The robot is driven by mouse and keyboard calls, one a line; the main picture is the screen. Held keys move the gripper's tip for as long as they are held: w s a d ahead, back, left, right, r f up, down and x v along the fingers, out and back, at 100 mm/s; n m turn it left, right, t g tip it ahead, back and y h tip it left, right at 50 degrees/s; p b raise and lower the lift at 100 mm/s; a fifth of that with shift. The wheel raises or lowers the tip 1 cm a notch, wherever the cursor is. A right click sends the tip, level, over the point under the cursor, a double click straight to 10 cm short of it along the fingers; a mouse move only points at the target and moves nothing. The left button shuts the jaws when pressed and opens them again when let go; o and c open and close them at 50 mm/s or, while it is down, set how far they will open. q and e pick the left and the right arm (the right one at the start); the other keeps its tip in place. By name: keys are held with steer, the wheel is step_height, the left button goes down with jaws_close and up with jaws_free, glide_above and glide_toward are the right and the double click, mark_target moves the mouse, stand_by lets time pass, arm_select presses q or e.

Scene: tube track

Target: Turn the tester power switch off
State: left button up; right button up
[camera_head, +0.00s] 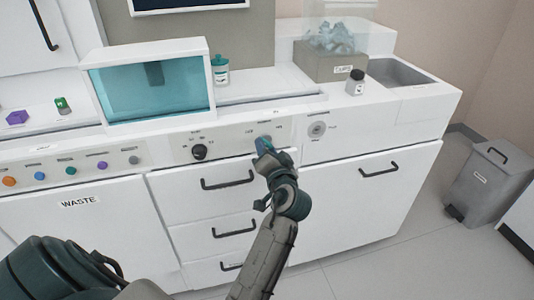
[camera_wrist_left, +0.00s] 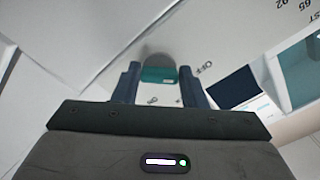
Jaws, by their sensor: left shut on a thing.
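The power switch (camera_head: 265,140), a small teal and grey knob, sits on the front panel at the right end of the control strip. My left gripper (camera_head: 263,147) reaches it from the front and partly hides it. In the left wrist view, the switch (camera_wrist_left: 159,74) stands between the two fingers of my left gripper (camera_wrist_left: 160,82), which is shut on it. An "OFF" label shows beside the knob in that view, upside down. The exact position the switch points to cannot be told. My right gripper is not in view.
A black dial (camera_head: 199,152) is on the same panel to the left. A round socket (camera_head: 317,129) is to the right. Drawers with black handles (camera_head: 228,180) lie below the panel. A teal-windowed tank (camera_head: 150,88) and a teal-capped bottle (camera_head: 220,70) stand above.

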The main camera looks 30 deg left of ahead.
arm_select(q)
steer(key=shift+r, duration=0.1)
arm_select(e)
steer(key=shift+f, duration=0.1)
arm_select(q)
steer(key=o, duration=1)
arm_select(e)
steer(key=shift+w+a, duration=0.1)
